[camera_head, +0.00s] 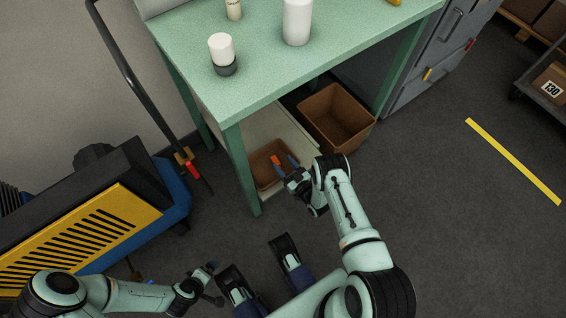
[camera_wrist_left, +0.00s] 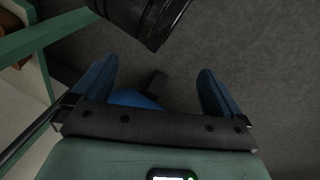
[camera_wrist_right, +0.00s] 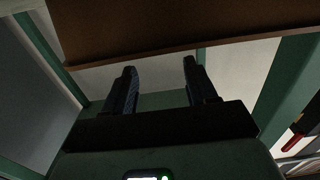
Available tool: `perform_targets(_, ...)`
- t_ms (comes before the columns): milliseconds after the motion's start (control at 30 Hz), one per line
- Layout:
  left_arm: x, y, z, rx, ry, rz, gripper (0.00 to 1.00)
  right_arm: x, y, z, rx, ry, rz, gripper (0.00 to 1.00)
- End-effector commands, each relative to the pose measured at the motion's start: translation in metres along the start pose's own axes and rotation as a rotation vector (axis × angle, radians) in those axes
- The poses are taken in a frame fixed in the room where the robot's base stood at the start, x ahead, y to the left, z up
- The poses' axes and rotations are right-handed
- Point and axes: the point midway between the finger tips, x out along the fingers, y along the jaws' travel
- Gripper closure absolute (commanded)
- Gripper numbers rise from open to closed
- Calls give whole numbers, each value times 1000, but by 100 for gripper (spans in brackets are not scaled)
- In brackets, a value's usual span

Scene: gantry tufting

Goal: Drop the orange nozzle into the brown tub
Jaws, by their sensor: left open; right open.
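A small brown tub (camera_head: 263,178) stands on the pale lower shelf of the green table, near a front leg. A small orange piece, seemingly the orange nozzle (camera_head: 276,159), shows inside it beside my right fingertips; part of it may be hidden. My right gripper (camera_head: 286,172) is at the tub's right side, open. In the right wrist view its fingers (camera_wrist_right: 160,85) are apart with nothing between them, and a brown tub wall (camera_wrist_right: 180,30) spans the top. My left gripper (camera_head: 212,282) is low at the left, open and empty; its fingers (camera_wrist_left: 155,90) are apart over dark floor.
A larger brown box (camera_head: 338,118) stands under the table, right of the small tub. The green tabletop (camera_head: 265,70) above carries white cylinders (camera_head: 297,22). A yellow and blue machine (camera_head: 85,240) stands at left.

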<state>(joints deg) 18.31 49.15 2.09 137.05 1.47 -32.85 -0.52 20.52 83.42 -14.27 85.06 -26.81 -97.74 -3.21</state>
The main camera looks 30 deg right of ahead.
Motion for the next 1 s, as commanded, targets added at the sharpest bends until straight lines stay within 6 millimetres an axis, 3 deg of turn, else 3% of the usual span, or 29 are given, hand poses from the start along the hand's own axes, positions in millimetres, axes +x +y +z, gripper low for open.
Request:
perform_targets(100,-11,4,11,3,-33,3,0,-32,1,0,2,-8,4,43)
perform_targets(333,-24,8,28,7,-86,6,0,-80,0,1,1,-7,3,43)
perform_targets(500,-28,9,35,8,-107,6,0,-100,0,1,1,-5,2,43)
perform_targets(667,-29,9,37,9,-113,7,0,-101,2,4,10,-61,23,43)
perform_targets(867,-29,9,37,9,-113,7,0,-93,-5,17,129,-448,135,43)
perform_targets(1000,-29,9,37,9,-112,7,0,-124,-42,14,295,-823,191,43)
